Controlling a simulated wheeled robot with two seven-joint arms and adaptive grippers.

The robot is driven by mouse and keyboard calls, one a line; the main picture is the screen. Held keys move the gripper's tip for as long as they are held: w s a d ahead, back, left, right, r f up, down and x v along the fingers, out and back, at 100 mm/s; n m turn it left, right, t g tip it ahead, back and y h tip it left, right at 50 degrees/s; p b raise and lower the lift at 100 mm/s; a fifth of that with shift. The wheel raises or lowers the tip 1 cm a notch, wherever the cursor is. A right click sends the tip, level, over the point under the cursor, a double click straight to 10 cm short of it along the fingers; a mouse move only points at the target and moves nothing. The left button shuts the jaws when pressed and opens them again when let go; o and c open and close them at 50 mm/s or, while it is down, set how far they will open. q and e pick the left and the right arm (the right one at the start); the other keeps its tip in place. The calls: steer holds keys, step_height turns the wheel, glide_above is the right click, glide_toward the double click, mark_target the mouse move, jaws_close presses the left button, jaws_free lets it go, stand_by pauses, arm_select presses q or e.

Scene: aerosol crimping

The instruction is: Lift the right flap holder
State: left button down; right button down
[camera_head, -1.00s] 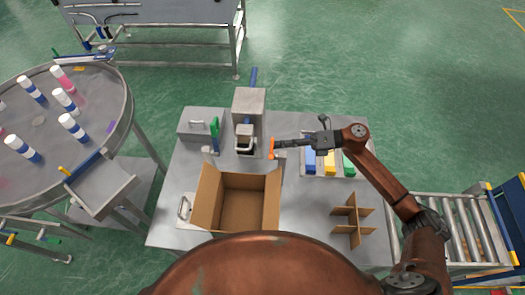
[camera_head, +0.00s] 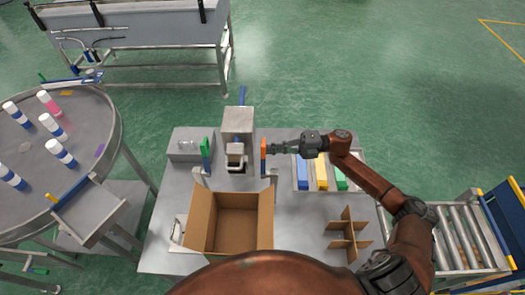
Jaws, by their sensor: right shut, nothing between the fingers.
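The right flap holder, with an orange handle (camera_head: 264,153), stands upright behind the right rear corner of the open cardboard box (camera_head: 237,222). Its green-handled counterpart (camera_head: 206,153) stands upright at the left rear corner. My right gripper (camera_head: 274,147) is just right of the orange handle, its fingers pointing left at it. It is shut with nothing held. Whether the fingertips touch the handle is hard to tell. My left gripper is not in view.
A grey press-like block (camera_head: 238,122) stands behind the box. Blue, yellow and green blocks lie in a tray (camera_head: 297,185) below my right arm. A cardboard divider (camera_head: 348,238) stands at right. A round table (camera_head: 105,105) with several bottles is at left.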

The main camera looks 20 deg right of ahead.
steer(key=shift+w, duration=0.15)
stand_by(0.4)
steer(key=shift+d, duration=0.1)
steer(key=b+v, duration=0.4)
steer(key=v, duration=0.6)
steer(key=shift+f, duration=0.25)
stand_by(0.4)
